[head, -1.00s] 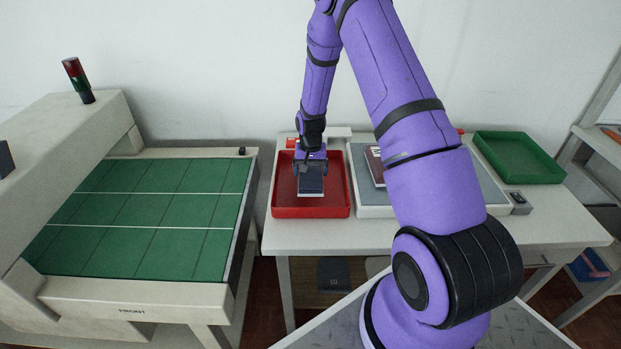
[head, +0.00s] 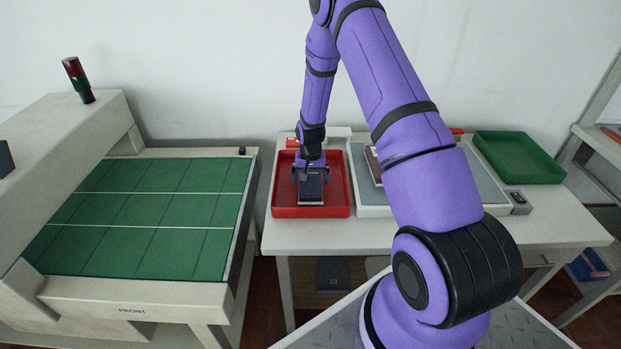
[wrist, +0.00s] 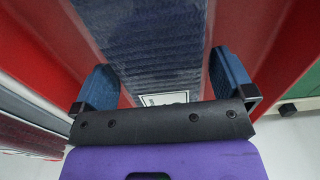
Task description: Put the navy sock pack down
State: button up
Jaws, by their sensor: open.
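The navy sock pack (head: 311,190) is in the red tray (head: 283,212) in the head view, under my gripper (head: 310,176). In the wrist view the pack (wrist: 152,45) is a dark blue ribbed bundle with a small white label near the gripper. My gripper's two blue fingers (wrist: 168,90) stand wide apart, one on each side of the pack, with a gap on both sides. The gripper is open. The pack's underside and its contact with the tray floor are hidden.
A grey-floored white tray (head: 376,210) with a dark red pack (head: 374,160) stands right of the red tray, partly behind my arm. An empty green tray (head: 518,158) is at the far right. A green-topped machine (head: 140,220) is on the left, across a narrow gap.

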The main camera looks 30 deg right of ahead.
jog(key=s+a+r+n+t, duration=0.1)
jog(key=a+r, duration=0.1)
jog(key=r, duration=1.1)
jog(key=s+a+r, duration=0.2)
jog(key=r, duration=1)
jog(key=s+a+r+n+t, duration=0.1)
jog(key=s+a+r, duration=0.25)
jog(key=r, duration=0.35)
jog(key=s+a+r+n+t, duration=0.1)
jog(key=s+a+r, duration=0.1)
jog(key=s+r, duration=0.35)
jog(key=s+a+r+n, duration=0.1)
jog(key=s+a+r, duration=0.1)
jog(key=s, duration=0.5)
jog(key=s+a+r+n+t, duration=0.1)
jog(key=s+r, duration=0.3)
jog(key=s, duration=0.4)
jog(key=s+a+r+n+t, duration=0.1)
jog(key=s+a+r, duration=0.2)
jog(key=s, duration=0.4)
jog(key=shift+s+r+n, duration=0.3)
jog(key=shift+r+n, duration=0.1)
jog(key=shift+r, duration=0.05)
